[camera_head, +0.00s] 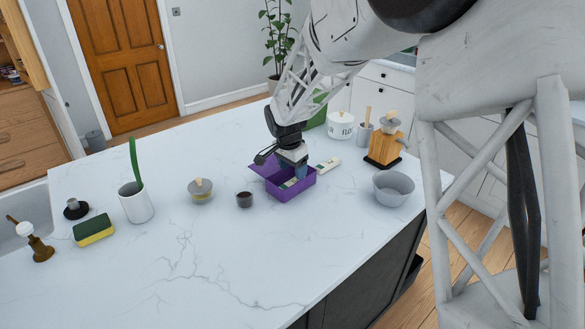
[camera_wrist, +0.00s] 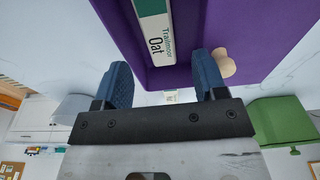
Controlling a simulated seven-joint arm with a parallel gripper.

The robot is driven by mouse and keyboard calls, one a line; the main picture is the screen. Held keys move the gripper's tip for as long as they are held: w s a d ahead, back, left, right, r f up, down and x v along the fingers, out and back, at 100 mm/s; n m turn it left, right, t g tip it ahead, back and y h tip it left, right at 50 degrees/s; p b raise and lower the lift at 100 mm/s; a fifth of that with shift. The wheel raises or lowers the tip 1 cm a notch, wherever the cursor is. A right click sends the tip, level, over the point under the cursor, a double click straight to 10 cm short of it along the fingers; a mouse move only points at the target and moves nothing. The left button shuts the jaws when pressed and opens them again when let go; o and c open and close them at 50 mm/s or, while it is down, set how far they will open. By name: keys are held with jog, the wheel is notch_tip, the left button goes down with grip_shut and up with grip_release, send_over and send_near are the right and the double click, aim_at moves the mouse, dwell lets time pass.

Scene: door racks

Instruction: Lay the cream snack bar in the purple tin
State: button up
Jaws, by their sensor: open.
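The purple tin (camera_head: 303,189) stands on the counter with its lid (camera_head: 268,171) raised. A cream snack bar with a green band (camera_head: 290,183) lies inside it. In the wrist view the bar (camera_wrist: 154,35) reads "Trailmoor Oat" and lies between the tin's purple walls (camera_wrist: 200,68). My gripper (camera_head: 297,172) is over the right part of the tin and hides some of its inside. In the wrist view its two blue fingers (camera_wrist: 163,88) are spread apart with nothing between them, and the bar is beyond the fingertips.
A similar pale bar with green (camera_head: 327,164) lies on the counter right of the tin. A dark cup (camera_head: 244,200) and a lidded glass bowl (camera_head: 201,190) stand left. The front counter is clear.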

jog(key=shift+r, duration=0.15)
notch_tip(320, 180, up, 8)
jog(key=shift+s+a+f, duration=0.25)
jog(key=shift+s+a, duration=0.15)
jog(key=shift+s, duration=0.05)
dwell(0.8)
jog(key=s+d+r+n, duration=0.2)
jog(key=s+d+r, duration=0.2)
jog(key=s+d, duration=0.55)
jog(key=s+d+r+n, duration=0.2)
jog(key=s+d+r, duration=0.3)
jog(key=s+d, duration=0.45)
jog(key=s+d+f+n, duration=0.1)
jog(key=s+d+n, duration=0.1)
jog(key=s, duration=0.9)
jog(key=s+d+f+n+t+y, duration=0.1)
jog(key=s+d, duration=0.4)
jog(key=s, duration=0.7)
jog(key=shift+f+n, duration=0.5)
jog(key=shift+f, duration=0.1)
